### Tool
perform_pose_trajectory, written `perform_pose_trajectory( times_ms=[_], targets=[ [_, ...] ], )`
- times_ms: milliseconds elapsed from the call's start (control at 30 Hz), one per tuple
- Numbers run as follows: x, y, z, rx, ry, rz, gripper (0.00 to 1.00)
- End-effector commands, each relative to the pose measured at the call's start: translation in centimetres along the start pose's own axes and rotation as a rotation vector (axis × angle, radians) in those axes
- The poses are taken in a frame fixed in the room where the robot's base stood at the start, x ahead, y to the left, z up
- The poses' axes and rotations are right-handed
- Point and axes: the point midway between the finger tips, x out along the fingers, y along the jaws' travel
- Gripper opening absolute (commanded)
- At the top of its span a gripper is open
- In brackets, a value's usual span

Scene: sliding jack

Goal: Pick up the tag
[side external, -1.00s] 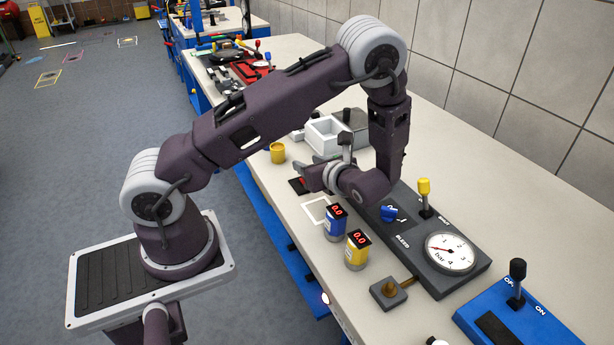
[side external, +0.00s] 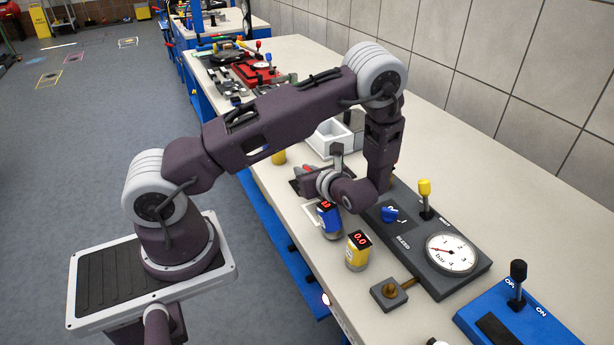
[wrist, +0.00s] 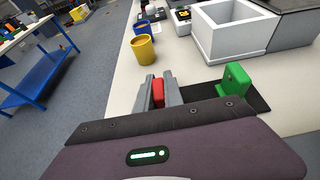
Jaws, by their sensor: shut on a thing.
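A small red piece, which looks like the tag (wrist: 158,93), is between the two grey fingers of my gripper (wrist: 159,90) in the wrist view. The fingers are shut on it from both sides. In the side view my gripper (side external: 308,178) is low over the table beside a dark plate, with a bit of red showing at the fingers. I cannot tell whether the tag touches the plate. The dark plate (wrist: 258,99) carries a green upright block (wrist: 236,80) to the right of the fingers.
A blue can with a red display (side external: 329,222) stands close to my wrist and looks tilted. A yellow can (side external: 358,254) and a grey gauge panel (side external: 470,273) are nearer the camera. A white open box (wrist: 234,36) and yellow cup (wrist: 143,49) lie beyond the fingers.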

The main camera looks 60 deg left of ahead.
Motion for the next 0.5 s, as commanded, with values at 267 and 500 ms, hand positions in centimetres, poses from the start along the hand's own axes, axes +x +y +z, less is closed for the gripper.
perform_pose_trajectory(
  times_ms=[267,500],
  targets=[
    [-0.9,0.1,1.6,0.003,0.009,0.002,0.00],
    [-3.1,0.1,7.2,0.000,0.005,0.001,0.00]
  ],
)
